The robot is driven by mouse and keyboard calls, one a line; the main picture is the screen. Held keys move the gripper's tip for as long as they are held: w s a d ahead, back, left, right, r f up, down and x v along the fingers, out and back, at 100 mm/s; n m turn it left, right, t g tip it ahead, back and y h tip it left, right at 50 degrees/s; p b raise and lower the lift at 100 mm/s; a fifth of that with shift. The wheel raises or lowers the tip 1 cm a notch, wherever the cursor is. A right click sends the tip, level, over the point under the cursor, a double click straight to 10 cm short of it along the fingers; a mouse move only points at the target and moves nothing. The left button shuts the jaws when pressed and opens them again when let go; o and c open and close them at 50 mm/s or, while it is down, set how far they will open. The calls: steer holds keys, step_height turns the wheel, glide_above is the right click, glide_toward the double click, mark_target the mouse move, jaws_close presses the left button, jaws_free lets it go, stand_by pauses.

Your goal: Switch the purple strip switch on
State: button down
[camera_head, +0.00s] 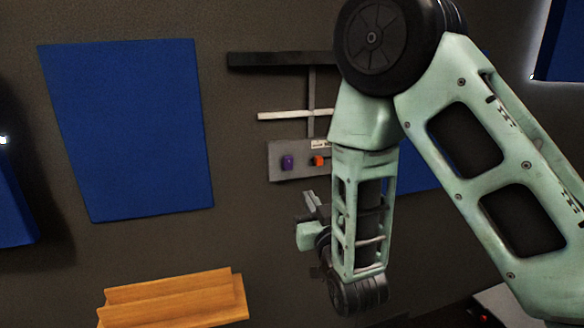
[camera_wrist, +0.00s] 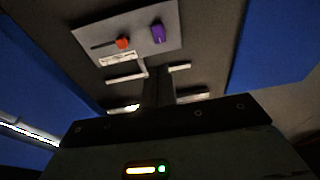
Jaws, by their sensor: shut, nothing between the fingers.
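The purple switch (camera_head: 288,162) is on the left of a grey panel strip (camera_head: 274,150) on the wall, left of an orange-red switch (camera_head: 318,161). In the wrist view the purple switch (camera_wrist: 158,33) is in plain sight at the top, right of the orange-red one (camera_wrist: 122,42). I cannot tell its on or off position. My gripper (camera_head: 308,203) is just below the strip in the head view, apart from the switch in the picture. Its shut, empty fingers (camera_wrist: 158,85) show in the wrist view, pointing toward the panel. My arm covers the strip's right end.
A white bar (camera_head: 285,115) and a dark bar (camera_head: 270,60) run above the strip, joined by a grey upright. A blue wall panel (camera_head: 125,130) is at left. A wooden stepped piece (camera_head: 175,300) is at lower left. Bare wall lies left of the strip.

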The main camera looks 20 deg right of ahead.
mark_target(289, 160)
steer(key=w, duration=0.4)
steer(key=w+r+p, duration=0.1)
steer(key=w, duration=0.4)
steer(key=w+r+p, duration=0.1)
steer(key=w, duration=0.3)
steer(key=shift+w+r, duration=0.15)
steer(key=shift+w, duration=0.05)
steer(key=shift+p, duration=0.3)
